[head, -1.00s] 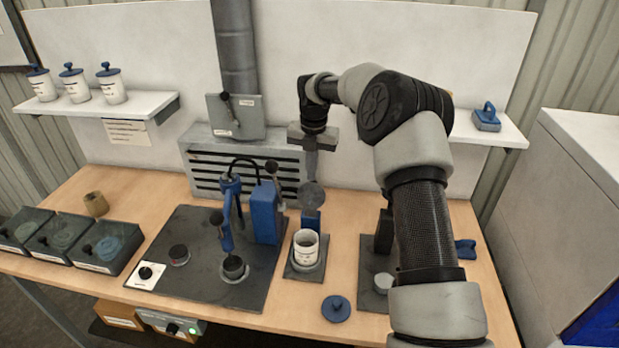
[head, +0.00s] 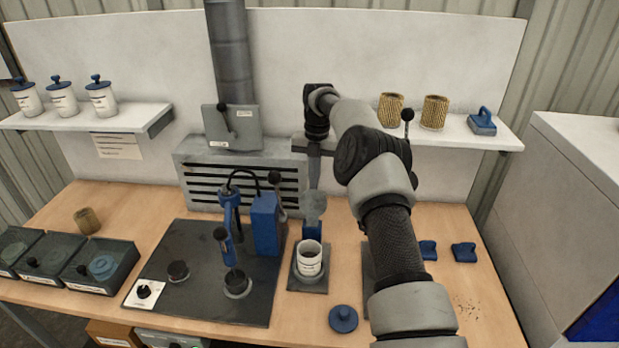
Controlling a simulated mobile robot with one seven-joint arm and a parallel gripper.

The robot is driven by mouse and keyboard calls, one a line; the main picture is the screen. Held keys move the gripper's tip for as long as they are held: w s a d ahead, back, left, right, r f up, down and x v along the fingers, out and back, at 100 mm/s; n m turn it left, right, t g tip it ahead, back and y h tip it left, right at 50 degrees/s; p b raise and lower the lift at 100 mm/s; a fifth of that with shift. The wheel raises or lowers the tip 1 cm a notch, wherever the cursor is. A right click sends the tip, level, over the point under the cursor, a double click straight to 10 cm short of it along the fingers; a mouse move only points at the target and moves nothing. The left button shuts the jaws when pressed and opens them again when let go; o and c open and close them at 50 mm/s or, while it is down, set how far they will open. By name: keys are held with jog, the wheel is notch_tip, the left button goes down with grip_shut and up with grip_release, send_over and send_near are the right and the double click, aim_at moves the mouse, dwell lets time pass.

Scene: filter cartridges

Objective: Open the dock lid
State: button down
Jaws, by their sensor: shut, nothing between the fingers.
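The dock appears to be the dark base plate (head: 308,286) with a blue post (head: 312,231) behind a white cup (head: 309,258). A round grey disc (head: 314,206), which looks like the dock lid, stands raised above the post. The cup's mouth is uncovered and it looks empty from here. My gripper (head: 314,186) points down just above and behind the disc, with its fingers shut and nothing seen between them. I cannot tell whether the fingertips touch the disc.
A blue press (head: 265,222) stands left of the dock on a dark mat (head: 205,300). A blue knobbed cap (head: 343,318) lies on the bench front. Lidded trays (head: 100,268) sit at left. My arm hides part of a dark plate at right. Shelves hold jars (head: 62,98) and filters (head: 434,112).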

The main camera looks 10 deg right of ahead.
jog(key=shift+s+a+f, duration=0.1)
jog(key=shift+s+f, duration=0.1)
jog(key=shift+f, duration=0.2)
notch_tip(320, 180, up, 17)
jog(key=a+m+t, duration=0.1)
jog(key=a+m, duration=0.2)
jog(key=s+a+r+m+t+h, duration=0.1)
jog(key=s+a+r+m+t, duration=0.15)
jog(key=s+r+m, duration=1.15)
jog(key=s+m, duration=0.4)
jog(key=s, duration=0.9)
jog(key=s+f+m+t, duration=0.1)
jog(key=s+f+m, duration=0.3)
jog(key=s, duration=0.3)
jog(key=s+d+f+m+t, duration=0.1)
jog(key=s+f+m, duration=0.3)
jog(key=s+m, duration=0.2)
jog(key=shift+s+f+t, duration=0.3)
jog(key=shift+s+t, duration=0.05)
jog(key=shift+s, duration=0.85)
